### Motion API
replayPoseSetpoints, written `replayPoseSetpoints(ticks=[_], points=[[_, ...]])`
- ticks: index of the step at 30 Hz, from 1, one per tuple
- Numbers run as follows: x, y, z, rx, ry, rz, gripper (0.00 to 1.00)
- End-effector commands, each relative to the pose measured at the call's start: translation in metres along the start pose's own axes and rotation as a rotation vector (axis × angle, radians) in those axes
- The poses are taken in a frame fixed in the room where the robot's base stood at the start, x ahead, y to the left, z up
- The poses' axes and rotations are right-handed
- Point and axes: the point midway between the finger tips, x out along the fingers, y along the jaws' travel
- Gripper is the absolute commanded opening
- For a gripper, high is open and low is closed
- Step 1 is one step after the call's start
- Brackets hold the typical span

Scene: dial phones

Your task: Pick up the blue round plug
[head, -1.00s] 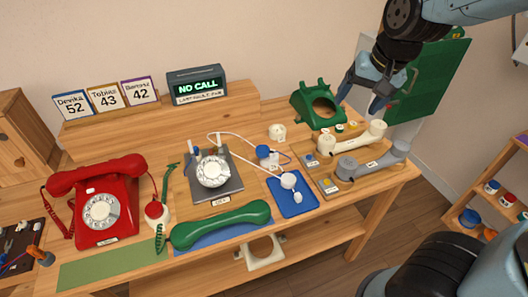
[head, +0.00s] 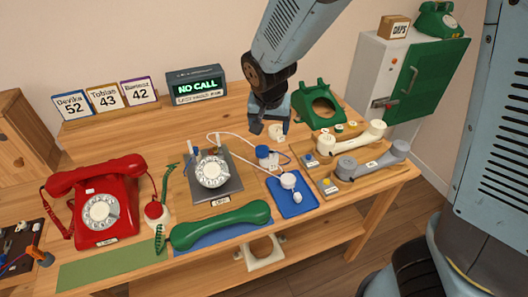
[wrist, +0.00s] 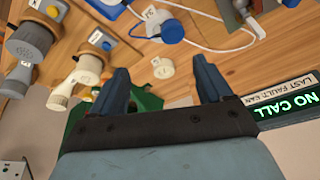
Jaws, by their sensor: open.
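The blue round plug (head: 262,151) lies on the wooden table right of the dial on the grey base, with a white part beside it and cords near it. In the wrist view the blue plug (wrist: 171,31) shows near the top middle, beyond the fingertips. My gripper (head: 269,128) hangs above the table, behind the plug in the head view. In the wrist view its two fingers (wrist: 160,72) are apart with nothing held between them. A cream round piece (wrist: 163,68) shows on the table in the gap between the fingers.
A white dial on a grey base (head: 213,173) stands left of the plug. A blue mat (head: 304,205) with white parts lies in front. A green phone shell (head: 318,103) and a board with cream and grey handsets (head: 373,164) are to the right. A display (head: 196,87) stands behind.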

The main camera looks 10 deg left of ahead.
Motion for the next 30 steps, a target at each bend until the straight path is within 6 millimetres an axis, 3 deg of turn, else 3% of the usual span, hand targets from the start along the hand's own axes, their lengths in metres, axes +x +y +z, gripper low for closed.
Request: replayPoseSetpoints(ticks=[3,9,30], points=[[0.002,-0.017,0.006,-0.017,0.032,0.008,0.79],[0.003,-0.029,0.009,-0.023,0.058,0.012,0.79],[0.063,-0.028,0.005,-0.021,0.058,0.014,0.79]])
